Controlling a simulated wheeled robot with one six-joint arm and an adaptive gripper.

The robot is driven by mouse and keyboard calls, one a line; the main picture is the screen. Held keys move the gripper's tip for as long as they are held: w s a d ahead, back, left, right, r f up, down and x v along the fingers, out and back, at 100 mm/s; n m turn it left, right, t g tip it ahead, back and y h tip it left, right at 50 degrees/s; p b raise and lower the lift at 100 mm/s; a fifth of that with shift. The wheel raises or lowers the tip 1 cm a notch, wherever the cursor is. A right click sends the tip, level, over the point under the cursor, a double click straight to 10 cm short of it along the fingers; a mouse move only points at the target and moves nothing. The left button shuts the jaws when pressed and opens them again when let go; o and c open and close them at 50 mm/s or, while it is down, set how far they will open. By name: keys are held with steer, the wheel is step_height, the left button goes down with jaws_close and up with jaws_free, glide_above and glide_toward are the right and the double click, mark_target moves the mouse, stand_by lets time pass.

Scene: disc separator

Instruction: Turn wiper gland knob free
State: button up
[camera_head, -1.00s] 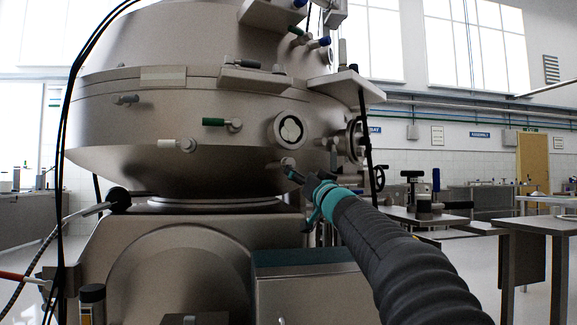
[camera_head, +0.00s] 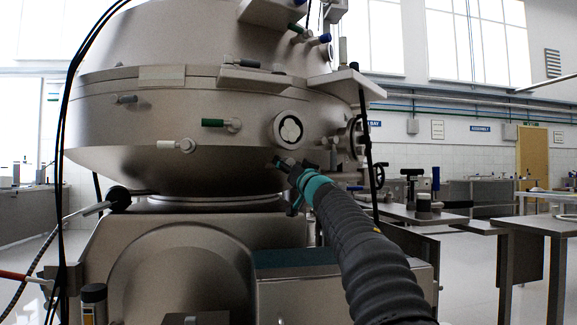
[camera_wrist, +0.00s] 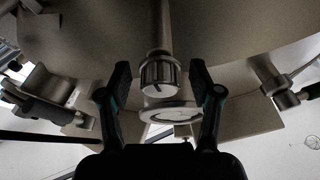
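A knurled metal knob (camera_wrist: 160,74), which appears to be the wiper gland knob, hangs from a stem under the bowl in the wrist view. My gripper (camera_wrist: 160,82) is open, with one dark finger on each side of the knob and a visible gap on both sides. In the head view my gripper (camera_head: 291,173) is at the lower right flank of the separator bowl (camera_head: 180,120), close against a small fitting below the round sight glass (camera_head: 290,130). The fingertips are small and partly hidden there.
A round flange (camera_wrist: 165,112) lies beyond the knob in the wrist view. A side fitting (camera_wrist: 275,82) is at right and a curved bracket (camera_wrist: 48,84) at left. Handled valves (camera_head: 220,123) stick out from the bowl. Side tables (camera_head: 440,216) stand to the right.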

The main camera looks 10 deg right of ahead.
steer(key=c, duration=1)
steer(key=shift+r+n+p, duration=0.1)
steer(key=shift+n+p, duration=0.3)
steer(key=n+y+p, duration=0.1)
steer(key=n+p, duration=0.1)
steer(key=n, duration=0.1)
steer(key=n+g+y+p, duration=0.1)
steer(key=n+y+p, duration=0.1)
steer(key=n+p, duration=0.1)
steer(key=shift+d+r+n+y, duration=0.1)
steer(key=shift+r+n+y, duration=0.05)
steer(key=shift+n+y, duration=0.15)
steer(key=n+g+y+p, duration=0.1)
steer(key=n+p, duration=0.1)
steer(key=n, duration=0.1)
steer(key=n+g+y+p, duration=0.1)
steer(key=n+p, duration=0.1)
steer(key=n, duration=0.1)
steer(key=shift+n+g+p, duration=0.3)
steer(key=shift+p, duration=0.1)
steer(key=n+g+y+p, duration=0.1)
steer(key=n+g, duration=0.1)
steer(key=n, duration=0.3)
steer(key=shift+n+p, duration=0.3)
steer(key=shift+f+n+g, duration=0.1)
steer(key=shift+n+g, duration=0.45)
steer(key=shift+n, duration=0.65)
steer(key=shift+f+n+g, duration=0.1)
steer(key=shift+n+g, duration=0.45)
steer(key=shift+n, duration=0.65)
